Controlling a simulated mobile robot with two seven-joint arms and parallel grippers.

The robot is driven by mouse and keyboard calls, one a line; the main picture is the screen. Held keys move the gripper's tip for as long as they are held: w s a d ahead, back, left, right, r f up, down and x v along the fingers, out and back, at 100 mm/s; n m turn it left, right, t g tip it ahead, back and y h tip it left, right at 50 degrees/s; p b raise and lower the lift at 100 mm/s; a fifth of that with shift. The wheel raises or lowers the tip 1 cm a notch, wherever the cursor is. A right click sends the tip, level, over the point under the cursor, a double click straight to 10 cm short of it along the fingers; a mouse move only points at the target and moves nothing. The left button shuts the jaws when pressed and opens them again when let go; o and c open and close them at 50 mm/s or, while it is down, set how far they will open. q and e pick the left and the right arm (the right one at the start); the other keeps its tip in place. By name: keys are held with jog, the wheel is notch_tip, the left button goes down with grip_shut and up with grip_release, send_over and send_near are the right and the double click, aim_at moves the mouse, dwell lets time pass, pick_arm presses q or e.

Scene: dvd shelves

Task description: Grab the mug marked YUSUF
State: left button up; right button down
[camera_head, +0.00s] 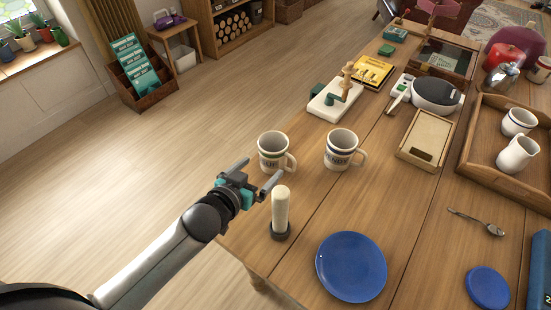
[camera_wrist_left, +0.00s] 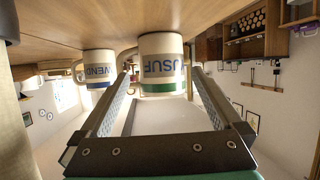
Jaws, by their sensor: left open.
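The mug marked YUSUF (camera_wrist_left: 162,66) has a green band and shows upside down in the left wrist view, centred between my fingertips. In the head view it is the left white mug (camera_head: 272,150), upright near the table's left edge, its handle to the right; its lettering is too small to read there. My left gripper (camera_head: 260,173) is open and empty, just short of this mug, with its fingers pointing at it. My right gripper is out of view.
A pale cylinder on a dark base (camera_head: 280,212) stands close beside my left gripper. A blue plate (camera_head: 351,266) lies nearer. A wooden tray (camera_head: 508,185) with two white cups is at right. Bare table lies between the mugs and plate.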

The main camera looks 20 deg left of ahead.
aim_at(267, 162)
pick_arm(q)
jog(key=shift+w+d+f, duration=0.15)
jog(key=shift+w+f, duration=0.1)
jog(key=shift+w, duration=0.35)
jog(key=b+x, duration=0.2)
jog(key=x, duration=0.2)
jog(key=shift+w+r, duration=0.1)
jog(key=shift+w, duration=0.05)
jog(key=shift+w+f, duration=0.2)
jog(key=shift+w, duration=0.3)
jog(key=shift+c, duration=1.4)
jog(key=c, duration=1)
jog(key=shift+r, duration=0.1)
jog(key=shift+c, duration=0.4)
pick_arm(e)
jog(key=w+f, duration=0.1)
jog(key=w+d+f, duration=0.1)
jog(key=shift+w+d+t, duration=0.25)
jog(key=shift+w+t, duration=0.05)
